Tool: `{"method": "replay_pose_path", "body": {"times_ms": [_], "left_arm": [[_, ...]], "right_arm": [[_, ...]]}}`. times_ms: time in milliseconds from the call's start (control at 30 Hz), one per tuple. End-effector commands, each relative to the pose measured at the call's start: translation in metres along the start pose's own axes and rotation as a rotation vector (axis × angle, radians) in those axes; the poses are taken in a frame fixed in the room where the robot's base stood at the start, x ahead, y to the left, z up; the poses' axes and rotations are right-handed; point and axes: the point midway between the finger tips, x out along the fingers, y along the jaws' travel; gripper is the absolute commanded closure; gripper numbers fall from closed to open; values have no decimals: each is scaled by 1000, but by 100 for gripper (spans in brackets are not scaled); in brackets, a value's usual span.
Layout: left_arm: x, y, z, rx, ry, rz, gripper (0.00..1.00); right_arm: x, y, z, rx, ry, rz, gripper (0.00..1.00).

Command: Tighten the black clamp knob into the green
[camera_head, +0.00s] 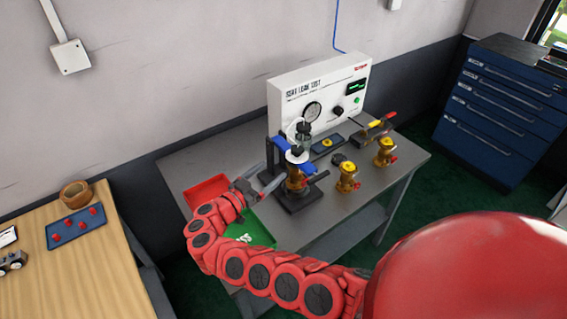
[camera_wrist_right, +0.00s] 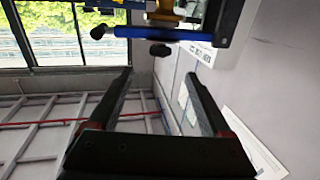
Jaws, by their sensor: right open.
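The clamp fixture (camera_head: 292,200) stands on the grey bench with a brass valve (camera_head: 296,179) in it, below blue clamp parts (camera_head: 302,163). A small black knob-like part (camera_head: 297,151) shows near its top; I cannot tell whether it is the clamp knob. In the right wrist view, a blue bar (camera_wrist_right: 140,32) carries black knobs (camera_wrist_right: 97,32) (camera_wrist_right: 160,50). My right gripper (camera_head: 260,187) is open and empty, left of the fixture; its spread fingers also show in the wrist view (camera_wrist_right: 158,78). No green clamp scale can be made out. My left gripper is out of view.
A red tray (camera_head: 206,188) and a green tray (camera_head: 262,234) lie on the bench's left part, near my arm. Two brass valves (camera_head: 347,178) (camera_head: 385,152) stand right of the fixture. The white test panel (camera_head: 290,95) with a gauge (camera_head: 312,111) stands behind.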

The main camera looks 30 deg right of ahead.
Motion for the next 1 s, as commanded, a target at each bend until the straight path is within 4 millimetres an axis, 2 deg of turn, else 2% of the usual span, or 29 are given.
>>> {"method": "replay_pose_path", "body": {"times_ms": [100, 300, 867, 1000], "left_arm": [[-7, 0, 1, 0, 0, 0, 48], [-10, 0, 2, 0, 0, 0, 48], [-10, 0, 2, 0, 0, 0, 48], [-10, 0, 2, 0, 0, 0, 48]], "right_arm": [[-22, -1, 3, 1, -3, -5, 17], [-37, 0, 0, 0, 0, 1, 17], [-38, 2, 2, 11, 2, 6, 17], [-31, 22, 21, 107, 33, 58, 17]]}}
